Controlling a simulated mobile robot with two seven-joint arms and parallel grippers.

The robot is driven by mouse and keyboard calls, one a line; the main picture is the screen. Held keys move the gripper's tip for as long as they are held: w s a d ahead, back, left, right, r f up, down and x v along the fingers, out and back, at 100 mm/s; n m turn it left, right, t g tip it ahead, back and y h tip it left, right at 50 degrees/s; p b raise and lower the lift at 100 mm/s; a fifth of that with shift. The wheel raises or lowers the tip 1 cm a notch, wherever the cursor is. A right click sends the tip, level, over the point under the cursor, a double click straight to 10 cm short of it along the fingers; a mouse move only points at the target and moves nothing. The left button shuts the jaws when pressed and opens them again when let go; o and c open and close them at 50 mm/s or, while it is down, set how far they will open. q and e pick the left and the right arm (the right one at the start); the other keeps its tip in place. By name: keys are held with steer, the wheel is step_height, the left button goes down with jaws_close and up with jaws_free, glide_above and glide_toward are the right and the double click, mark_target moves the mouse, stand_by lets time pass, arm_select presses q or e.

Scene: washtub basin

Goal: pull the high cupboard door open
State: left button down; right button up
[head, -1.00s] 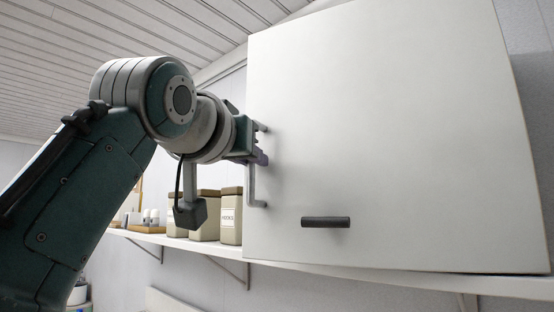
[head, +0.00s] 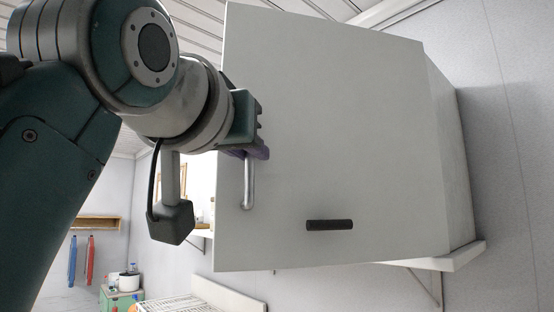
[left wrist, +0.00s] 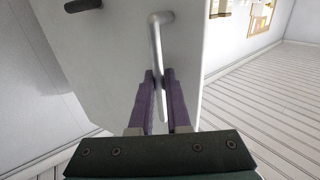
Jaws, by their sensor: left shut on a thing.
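The high cupboard door (head: 330,120) is a plain white panel filling the middle of the head view. A silver bar handle (head: 249,185) stands upright near its left edge. My left gripper (head: 262,140) is at the upper part of this handle. In the left wrist view, the purple fingers of the gripper (left wrist: 160,90) are shut around the silver handle (left wrist: 156,55), with the door panel (left wrist: 110,60) behind. A short black bar handle (head: 330,225) sits low on the door. The cupboard's inside is not visible. My right gripper is not in view.
The cupboard's side (head: 450,160) shows at the right, above a white bracketed shelf (head: 455,258). Far off at the lower left are a wall rack (head: 95,223) with red and blue hanging items and a green cabinet (head: 117,299). A white wire rack (head: 190,303) is low in front.

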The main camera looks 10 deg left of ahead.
arm_select(q)
steer(key=shift+s+d, duration=0.65)
steer(key=shift+s, duration=0.2)
steer(key=shift+s+d, duration=0.6)
steer(key=shift+s, duration=0.2)
steer(key=c, duration=1.2)
jaws_free()
steer(key=shift+o, duration=0.2)
steer(key=shift+a, duration=0.1)
step_height(320, 180, up, 20)
steer(key=p, duration=1.2)
steer(key=shift+c, duration=0.2)
